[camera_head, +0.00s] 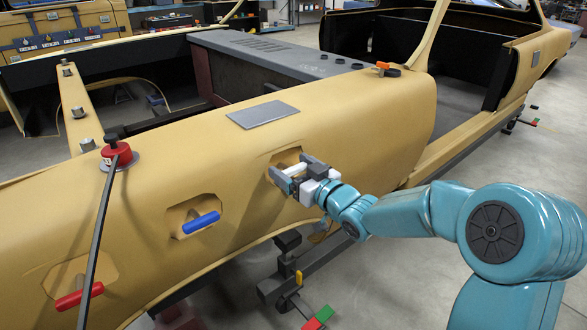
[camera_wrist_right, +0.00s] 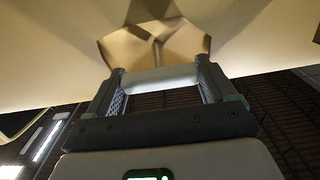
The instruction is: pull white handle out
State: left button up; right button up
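The white handle (camera_head: 292,170) is a short bar at a cut-out recess in the tan car body's side. My right gripper (camera_head: 297,171) has its fingers at the two ends of this bar. In the right wrist view the white handle (camera_wrist_right: 160,78) fills the gap between the fingertips of my right gripper (camera_wrist_right: 160,76) and appears to touch both, so it looks shut on the bar. The recess shows behind the bar. How far the bar stands out from the body is hard to tell. My left gripper is not in view.
A blue handle (camera_head: 201,222) and a red handle (camera_head: 79,296) sit in similar recesses to the left. A red knob (camera_head: 116,153) with a long dark rod stands on the body's top edge. Dark stand parts (camera_head: 291,278) are below. Open floor lies to the right.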

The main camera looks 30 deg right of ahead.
jog(key=shift+c, duration=0.5)
jog(key=shift+s, duration=0.2)
jog(key=shift+s+d+r+b, duration=0.1)
jog(key=shift+s+r+b, duration=0.1)
jog(key=shift+s+b, duration=0.6)
jog(key=shift+s+p, duration=0.15)
jog(key=shift+p, duration=0.15)
jog(key=o, duration=1.3)
jog(key=shift+s+r, duration=0.1)
jog(key=shift+s, duration=0.05)
jog(key=s, duration=0.5)
jog(key=s+d, duration=0.1)
jog(key=s, duration=1)
jog(key=shift+s+d, duration=0.15)
